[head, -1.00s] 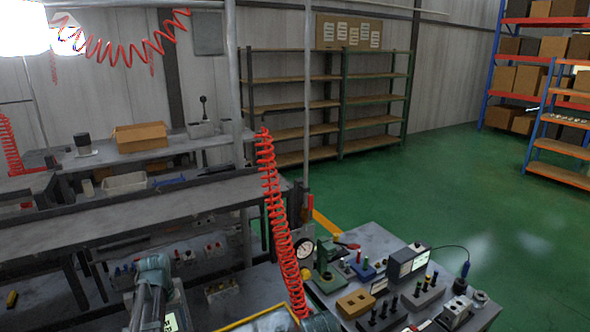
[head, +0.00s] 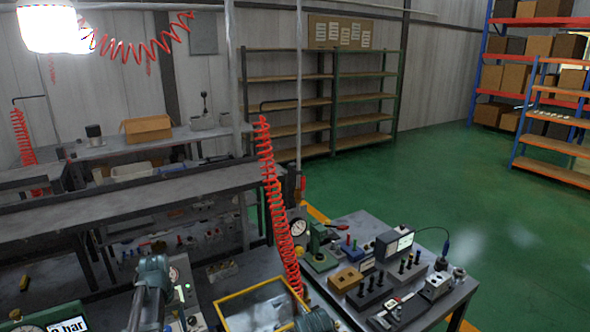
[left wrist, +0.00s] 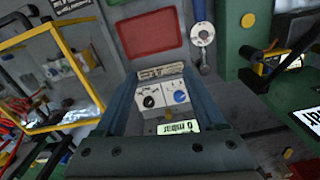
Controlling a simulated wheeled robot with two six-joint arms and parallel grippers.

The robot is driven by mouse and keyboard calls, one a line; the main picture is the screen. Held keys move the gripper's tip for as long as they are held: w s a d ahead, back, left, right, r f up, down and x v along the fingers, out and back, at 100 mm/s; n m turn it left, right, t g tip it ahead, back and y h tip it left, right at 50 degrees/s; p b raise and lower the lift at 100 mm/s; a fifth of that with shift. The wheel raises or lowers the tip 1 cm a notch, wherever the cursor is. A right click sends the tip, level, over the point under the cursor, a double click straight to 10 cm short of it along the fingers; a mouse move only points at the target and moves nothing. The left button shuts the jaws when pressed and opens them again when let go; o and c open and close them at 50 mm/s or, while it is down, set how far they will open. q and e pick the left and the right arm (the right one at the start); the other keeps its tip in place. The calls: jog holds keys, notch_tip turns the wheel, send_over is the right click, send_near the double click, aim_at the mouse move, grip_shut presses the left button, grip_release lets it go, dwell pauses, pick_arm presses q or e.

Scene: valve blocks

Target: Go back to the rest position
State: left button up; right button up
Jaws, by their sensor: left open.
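My left gripper shows in the left wrist view (left wrist: 160,78) as two dark blue-grey fingers, spread apart with nothing between them. Beyond and between the fingers is a test panel (left wrist: 165,93) with a black knob and a blue knob. A small lit readout (left wrist: 180,127) sits below the knobs. In the head view, a teal part of my left arm (head: 152,272) stands at the bottom left, and its fingertips cannot be made out there. Another teal part of mine (head: 318,320) shows at the bottom edge.
A yellow-rimmed tray (head: 232,298) lies at the bottom centre, near a hanging red coiled hose (head: 272,190). A grey bench (head: 345,235) with valve blocks, a meter and fixtures stands at right. Green floor (head: 450,190) beyond it is open. Shelves (head: 290,102) line the back wall.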

pick_arm(q)
jog(key=s+d+f+m+b, duration=0.2)
jog(key=s+d, duration=0.3)
jog(key=d, duration=0.4)
jog(key=s+d+f+m+b, duration=0.3)
jog(key=s+d, duration=0.2)
jog(key=d, duration=0.5)
jog(key=s+d+f+m+y+b, duration=0.1)
jog(key=s+d+f+m+b, duration=0.1)
jog(key=s+d, duration=0.4)
jog(key=d+m, duration=0.1)
jog(key=d, duration=0.3)
jog(key=shift+f, duration=0.35)
pick_arm(e)
notch_tip(320, 180, down, 8)
jog(key=shift+w, duration=0.3)
pick_arm(q)
jog(key=shift+s, duration=0.1)
pick_arm(e)
jog(key=shift+r, duration=0.1)
